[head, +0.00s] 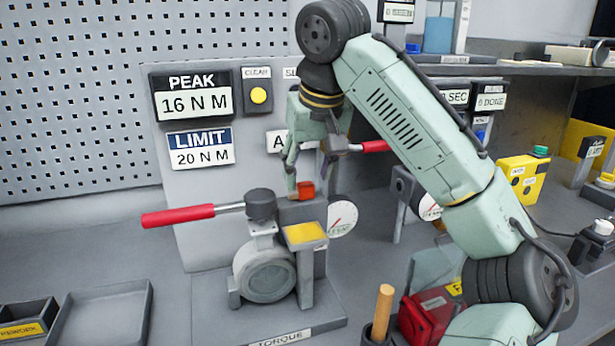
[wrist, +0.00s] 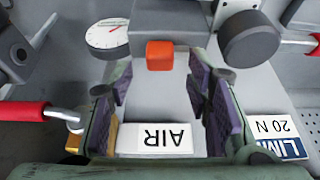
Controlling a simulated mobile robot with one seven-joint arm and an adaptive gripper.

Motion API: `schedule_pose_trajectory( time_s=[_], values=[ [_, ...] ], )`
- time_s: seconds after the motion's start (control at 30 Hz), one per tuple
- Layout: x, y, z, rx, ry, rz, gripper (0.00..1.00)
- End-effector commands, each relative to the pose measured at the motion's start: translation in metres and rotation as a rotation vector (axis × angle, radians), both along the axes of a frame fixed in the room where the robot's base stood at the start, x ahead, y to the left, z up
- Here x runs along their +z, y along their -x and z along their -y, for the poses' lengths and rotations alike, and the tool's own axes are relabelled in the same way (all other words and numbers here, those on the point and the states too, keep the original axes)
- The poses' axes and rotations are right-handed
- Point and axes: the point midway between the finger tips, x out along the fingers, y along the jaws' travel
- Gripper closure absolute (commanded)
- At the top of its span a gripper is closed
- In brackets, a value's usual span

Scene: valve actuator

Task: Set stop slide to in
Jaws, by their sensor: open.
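A small orange-red block (head: 305,189), which looks like the stop slide, sits on top of the grey valve actuator (head: 300,212). In the wrist view the orange block (wrist: 159,55) shows at the edge of a grey housing, beyond and between my fingers. My gripper (head: 308,168) is open and points down just above the block, in front of the grey panel. In the wrist view my gripper (wrist: 160,98) has its two purple-padded fingers apart with nothing between them. The block appears clear of both fingers. Markings for the slide's position cannot be read.
A red-handled lever (head: 178,215) sticks out left of the actuator; another red handle (head: 372,146) is behind my gripper. A round gauge (head: 342,217) and yellow pad (head: 305,234) are close by. The panel carries a LIMIT display (head: 201,148). An empty grey tray (head: 100,312) lies at front left.

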Motion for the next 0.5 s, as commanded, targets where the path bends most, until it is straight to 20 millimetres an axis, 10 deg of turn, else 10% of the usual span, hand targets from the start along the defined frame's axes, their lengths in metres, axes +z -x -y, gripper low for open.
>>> schedule_pose_trajectory(
  time_s=[0.5],
  values=[
    [-0.026,-0.011,-0.004,0.001,0.001,0.002,0.55]
  ],
)
